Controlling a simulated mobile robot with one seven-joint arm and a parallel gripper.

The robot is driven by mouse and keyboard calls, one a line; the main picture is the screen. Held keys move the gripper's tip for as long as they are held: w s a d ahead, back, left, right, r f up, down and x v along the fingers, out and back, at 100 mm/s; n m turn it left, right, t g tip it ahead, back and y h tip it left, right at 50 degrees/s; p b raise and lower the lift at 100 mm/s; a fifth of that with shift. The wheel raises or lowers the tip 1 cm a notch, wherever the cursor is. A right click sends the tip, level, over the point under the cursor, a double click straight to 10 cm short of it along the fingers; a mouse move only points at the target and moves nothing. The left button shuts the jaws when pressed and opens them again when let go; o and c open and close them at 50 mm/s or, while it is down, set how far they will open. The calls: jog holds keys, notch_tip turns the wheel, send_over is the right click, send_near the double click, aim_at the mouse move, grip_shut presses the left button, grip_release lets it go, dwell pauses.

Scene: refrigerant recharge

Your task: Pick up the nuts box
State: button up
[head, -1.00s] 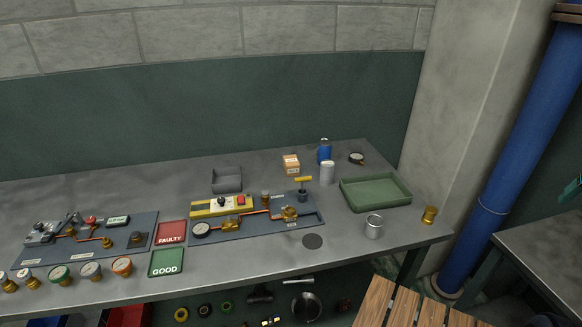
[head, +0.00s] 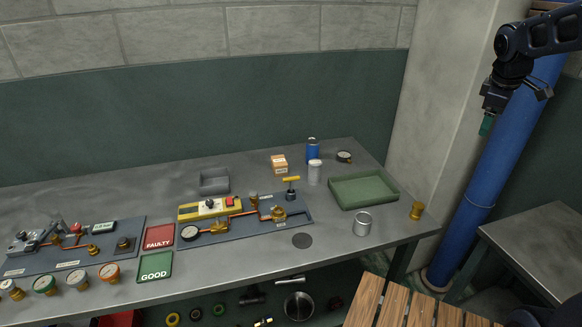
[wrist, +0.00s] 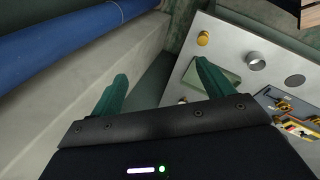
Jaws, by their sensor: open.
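A small orange-and-white box (head: 279,163), the likely nuts box, stands upright at the back of the workbench in the head view. Its label is too small to read. It is left of a blue canister (head: 312,150) and a white canister (head: 315,172). My gripper (head: 488,124) is at the upper right, high in front of the blue pipe and far right of the box. In the wrist view my gripper (wrist: 163,88) shows two green fingers spread apart with nothing between them. The box cannot be made out in the wrist view.
A green tray (head: 363,205), a metal can (head: 362,223) and a brass fitting (head: 416,210) occupy the bench's right end. A grey bin (head: 214,184) and a valve panel (head: 300,219) lie left and in front of the box.

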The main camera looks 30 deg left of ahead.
jog(key=w+a+f+n, duration=0.1)
jog(key=w+a+n, duration=0.3)
jog(key=a, duration=0.4)
jog(key=w+a+f+n, duration=0.2)
jog(key=w+a+n, duration=0.2)
jog(key=a, duration=0.3)
jog(key=n+g+y, duration=0.2)
jog(key=n+y, duration=0.1)
jog(key=n, duration=1.9)
send_near(279, 161)
jog(key=shift+w+d+f, duration=0.1)
jog(key=shift+w+f, duration=0.05)
jog(key=shift+w, duration=0.3)
jog(key=shift+w+d+f, duration=0.1)
jog(key=shift+w+f, duration=0.05)
jog(key=shift+w, duration=0.3)
jog(key=shift+s+a+f, duration=0.2)
jog(key=shift+a+f, duration=0.15)
jog(key=shift+f, duration=0.05)
jog(key=x, duration=0.5)
jog(key=shift+f, duration=0.2)
jog(key=shift+s+x, duration=0.15)
jog(key=shift+x, duration=1.15)
jog(key=shift+s+x, duration=0.1)
jog(key=shift+x, duration=1.15)
jog(key=shift+a+f, duration=0.1)
jog(key=shift+f, duration=0.1)
jog(key=c, duration=1.2)
